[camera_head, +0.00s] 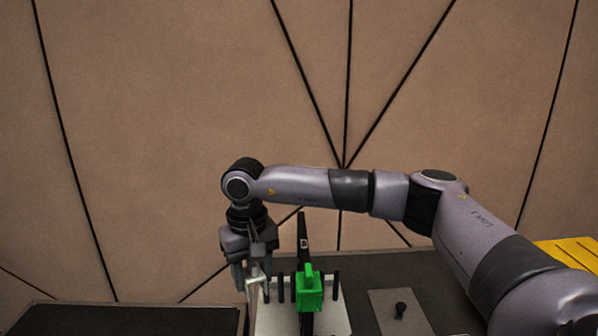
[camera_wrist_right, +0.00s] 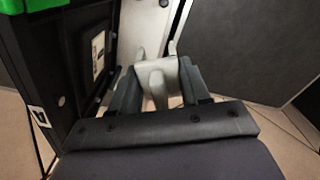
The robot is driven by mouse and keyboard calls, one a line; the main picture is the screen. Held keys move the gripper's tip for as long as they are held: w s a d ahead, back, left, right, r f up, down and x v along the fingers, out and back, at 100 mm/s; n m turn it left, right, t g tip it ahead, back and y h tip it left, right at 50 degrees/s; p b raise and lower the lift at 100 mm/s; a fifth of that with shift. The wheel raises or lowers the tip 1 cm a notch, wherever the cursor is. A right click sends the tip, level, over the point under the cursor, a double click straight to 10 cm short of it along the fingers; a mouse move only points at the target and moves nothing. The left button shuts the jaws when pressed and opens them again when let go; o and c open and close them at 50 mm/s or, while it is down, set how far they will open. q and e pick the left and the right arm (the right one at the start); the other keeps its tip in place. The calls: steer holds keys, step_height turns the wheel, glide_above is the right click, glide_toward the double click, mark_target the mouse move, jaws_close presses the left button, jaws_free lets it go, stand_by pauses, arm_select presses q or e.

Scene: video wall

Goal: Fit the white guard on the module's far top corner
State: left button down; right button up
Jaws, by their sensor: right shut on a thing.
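The module (camera_head: 303,232) is a black upright panel seen nearly edge-on in the head view; its broad side shows at the left of the wrist view (camera_wrist_right: 62,50). The white guard (camera_wrist_right: 158,72) is a small pale piece with prongs, between the fingers of my right gripper (camera_wrist_right: 160,88). In the head view my right gripper (camera_head: 252,272) points down just left of the module, and the guard (camera_head: 257,277) shows partly there. The guard appears apart from the module. A green block (camera_head: 309,288) sits at the module's near end. My left gripper is out of view.
The module stands on a white base (camera_head: 334,318) with several black posts. To the right, a grey plate with a black knob (camera_head: 400,309) lies on the dark table. A yellow slatted thing (camera_head: 572,254) is at far right. A dark surface (camera_head: 120,320) at left is bare.

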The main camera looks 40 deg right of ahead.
steer(key=w+d+r+m+p, duration=0.2)
steer(key=w+d+r+p, duration=0.15)
steer(key=d+r, duration=0.35)
step_height(320, 180, up, 6)
steer(key=m+p, duration=0.3)
glide_above(301, 214)
steer(key=shift+r, duration=0.2)
steer(key=shift+f, duration=2.1)
steer(key=shift+a, duration=0.1)
steer(key=shift+f+b, duration=0.5)
steer(key=shift+f, duration=1.35)
steer(key=shift+f, duration=0.5)
